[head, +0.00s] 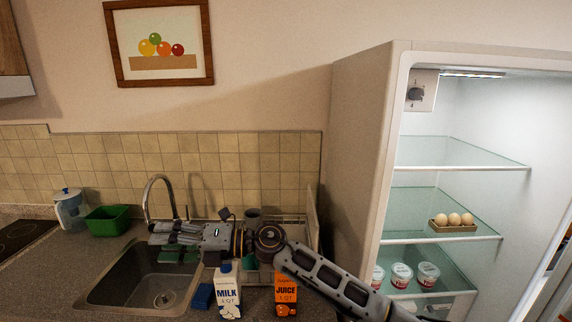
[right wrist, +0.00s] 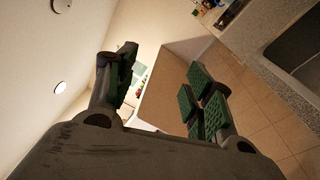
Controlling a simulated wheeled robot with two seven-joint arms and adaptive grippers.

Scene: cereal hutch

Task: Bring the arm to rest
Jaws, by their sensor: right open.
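My right arm comes in from the lower right in the head view and reaches left across the counter. Its gripper (head: 178,238) is over the sink, level, with nothing seen between its fingers. In the right wrist view the gripper (right wrist: 160,90) shows its two fingers with green pads wide apart and empty. My left gripper is in neither view.
A milk carton (head: 228,291) and a juice carton (head: 286,294) stand below my right arm. The sink (head: 130,278) and faucet (head: 150,190) are left. A green tub (head: 107,220) and pitcher (head: 70,210) stand farther left. The fridge (head: 360,150) is open, with eggs (head: 453,220) inside.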

